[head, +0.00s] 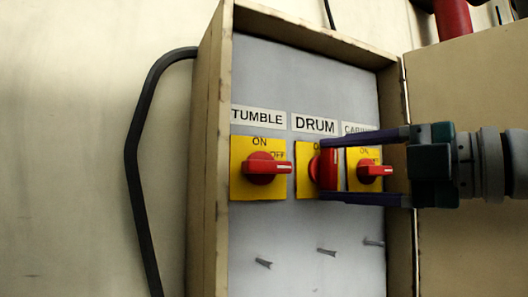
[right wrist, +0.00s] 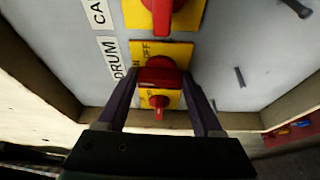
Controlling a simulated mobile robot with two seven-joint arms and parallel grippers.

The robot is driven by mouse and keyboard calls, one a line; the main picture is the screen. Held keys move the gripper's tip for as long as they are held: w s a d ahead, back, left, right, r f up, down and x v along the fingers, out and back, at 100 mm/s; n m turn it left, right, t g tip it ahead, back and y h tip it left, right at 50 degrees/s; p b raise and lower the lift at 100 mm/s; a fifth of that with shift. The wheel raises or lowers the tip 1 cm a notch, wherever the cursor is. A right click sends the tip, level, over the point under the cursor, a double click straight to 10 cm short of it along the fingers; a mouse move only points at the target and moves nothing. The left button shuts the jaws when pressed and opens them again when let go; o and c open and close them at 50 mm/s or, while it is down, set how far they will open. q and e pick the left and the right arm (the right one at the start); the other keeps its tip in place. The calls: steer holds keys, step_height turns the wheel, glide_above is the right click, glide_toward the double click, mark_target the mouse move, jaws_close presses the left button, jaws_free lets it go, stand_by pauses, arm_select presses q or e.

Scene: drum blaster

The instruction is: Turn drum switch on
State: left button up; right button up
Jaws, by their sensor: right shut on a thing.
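The DRUM switch is a red knob (head: 327,170) on a yellow plate (head: 303,176), under the DRUM label (head: 315,124) in the grey panel. In the right wrist view the knob (right wrist: 160,72) sits between my fingers, with OFF printed on its plate. My right gripper (head: 324,169) reaches in from the right, shut on the drum knob, one finger above it and one below. The knob's handle looks roughly upright, but the fingers partly cover it and hide most of the ON marking. My left gripper is in neither view.
The TUMBLE switch (head: 265,168) is close on the left, its handle pointing right toward OFF. The right-hand switch (head: 374,170) is close behind my fingers. Small pegs (head: 326,251) stick out below. The box frame and open door (head: 465,90) border the right.

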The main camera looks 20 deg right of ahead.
steer(key=shift+r+n+p, duration=0.1)
steer(key=shift+n+p, duration=0.25)
steer(key=shift+n, duration=0.05)
steer(key=shift+a, duration=0.1)
steer(key=o, duration=1.4)
steer(key=shift+c, duration=0.2)
steer(key=shift+s, duration=0.1)
